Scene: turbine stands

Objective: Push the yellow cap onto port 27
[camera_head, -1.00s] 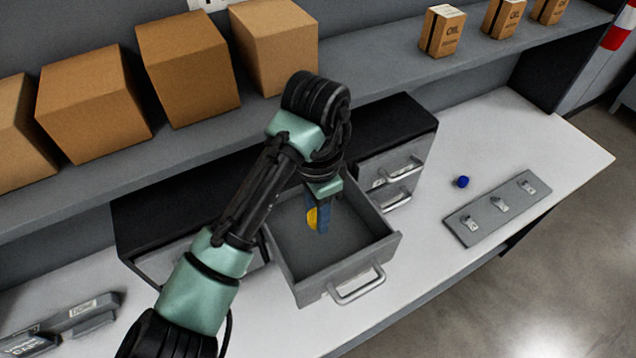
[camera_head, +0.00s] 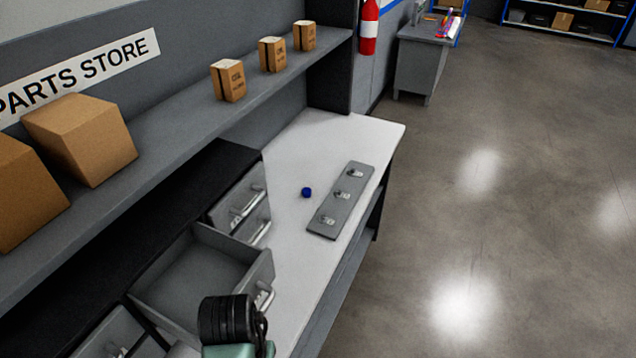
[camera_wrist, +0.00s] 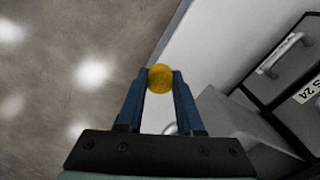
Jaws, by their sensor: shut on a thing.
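The yellow cap (camera_wrist: 160,78) shows in the wrist view, held between the two blue fingertips of my gripper (camera_wrist: 159,84). My gripper is shut on it, with the floor and the counter edge below. In the head view only a part of my arm shows at the bottom, in front of the open drawer; the gripper and the cap are out of that view. A grey plate with several small metal fittings (camera_head: 341,203) lies on the white counter. I cannot read any port number, and port 27 is not identifiable in these frames.
An open, empty-looking drawer (camera_head: 197,277) juts out over the counter. A small blue cap (camera_head: 306,192) lies on the white counter (camera_head: 322,143) left of the plate. Cardboard boxes (camera_head: 80,140) stand on the shelf above. The floor (camera_head: 480,230) to the right is clear.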

